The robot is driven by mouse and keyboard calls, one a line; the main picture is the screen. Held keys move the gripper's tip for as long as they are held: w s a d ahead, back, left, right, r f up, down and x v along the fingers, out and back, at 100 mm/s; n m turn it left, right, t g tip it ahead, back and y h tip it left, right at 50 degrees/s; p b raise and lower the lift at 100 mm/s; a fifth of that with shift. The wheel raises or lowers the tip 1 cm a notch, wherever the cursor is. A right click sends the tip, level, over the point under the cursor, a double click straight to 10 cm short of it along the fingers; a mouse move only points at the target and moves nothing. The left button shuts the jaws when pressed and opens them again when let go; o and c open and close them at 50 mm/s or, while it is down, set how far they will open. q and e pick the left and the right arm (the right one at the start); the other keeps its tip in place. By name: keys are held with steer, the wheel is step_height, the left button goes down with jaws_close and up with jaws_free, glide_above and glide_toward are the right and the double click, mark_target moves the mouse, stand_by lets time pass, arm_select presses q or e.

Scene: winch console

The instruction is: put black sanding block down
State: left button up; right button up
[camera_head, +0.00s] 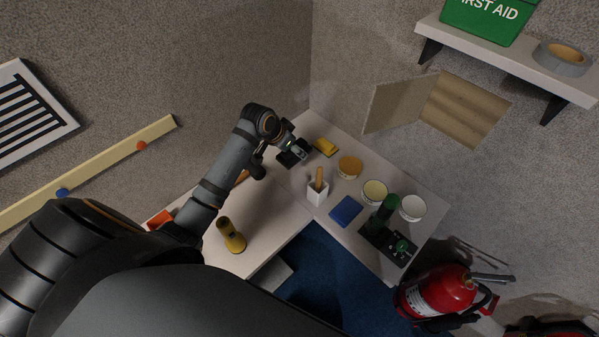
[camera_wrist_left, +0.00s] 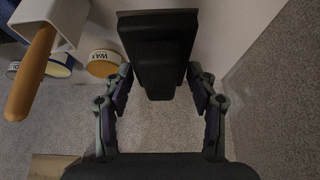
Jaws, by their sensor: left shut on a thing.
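The black sanding block (camera_wrist_left: 160,50) is between the fingers of my left gripper (camera_wrist_left: 160,88) in the left wrist view. The fingers are shut on its two sides. In the head view my left gripper (camera_head: 297,150) reaches to the far corner of the pale worktop (camera_head: 318,225), and the black block (camera_head: 285,159) shows partly behind it. The block is at or just above the worktop; I cannot tell whether it touches. My right gripper is not in view.
A blue block (camera_head: 346,211), cream tin (camera_head: 375,192), white tin (camera_head: 412,208) and black control panel (camera_head: 388,246) stand further right. A yellow torch-like object (camera_head: 231,236) stands nearer.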

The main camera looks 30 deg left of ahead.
mark_target(295, 155)
arm_select(q)
step_height(295, 155, down, 4)
steer(key=shift+w+r+p, duration=0.1)
steer(key=shift+w+p, duration=0.05)
steer(key=shift+p, duration=0.35)
steer(key=f, duration=0.3)
steer(key=shift+s+p, duration=0.35)
step_height(295, 155, down, 2)
steer(key=shift+w+f, duration=0.15)
steer(key=shift+f, duration=0.3)
steer(key=o, duration=1.3)
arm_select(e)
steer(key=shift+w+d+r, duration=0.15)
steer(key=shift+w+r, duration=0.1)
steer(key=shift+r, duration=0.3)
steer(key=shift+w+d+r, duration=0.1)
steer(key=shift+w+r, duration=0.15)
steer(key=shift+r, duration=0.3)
